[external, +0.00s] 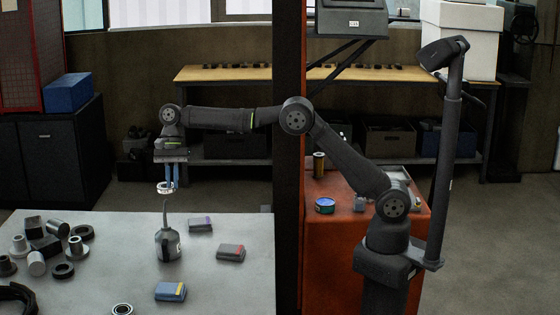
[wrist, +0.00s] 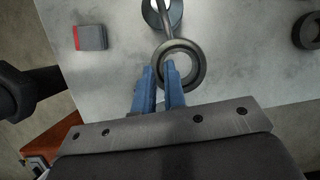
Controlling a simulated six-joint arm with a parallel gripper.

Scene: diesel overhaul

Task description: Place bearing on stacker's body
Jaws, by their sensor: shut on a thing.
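My gripper (external: 170,184) hangs from the arm above the left table, fingers pointing down. It is shut on a ring-shaped bearing (external: 164,188). In the wrist view, the bearing (wrist: 192,52) is a grey ring with an open middle. The bearing is clear of the table, just above the spout of an oil can (external: 168,244). I cannot tell which part is the stacker's body; several cylindrical and flanged metal parts (external: 75,247) stand at the table's left.
The grey table (external: 120,270) holds small boxes: a purple-marked one (external: 200,224), a red-marked one (external: 231,253) and a blue-yellow one (external: 170,291). A ring (external: 122,310) lies at the front edge. A dark post (external: 288,150) stands right of the table. Bare tabletop lies between parts and can.

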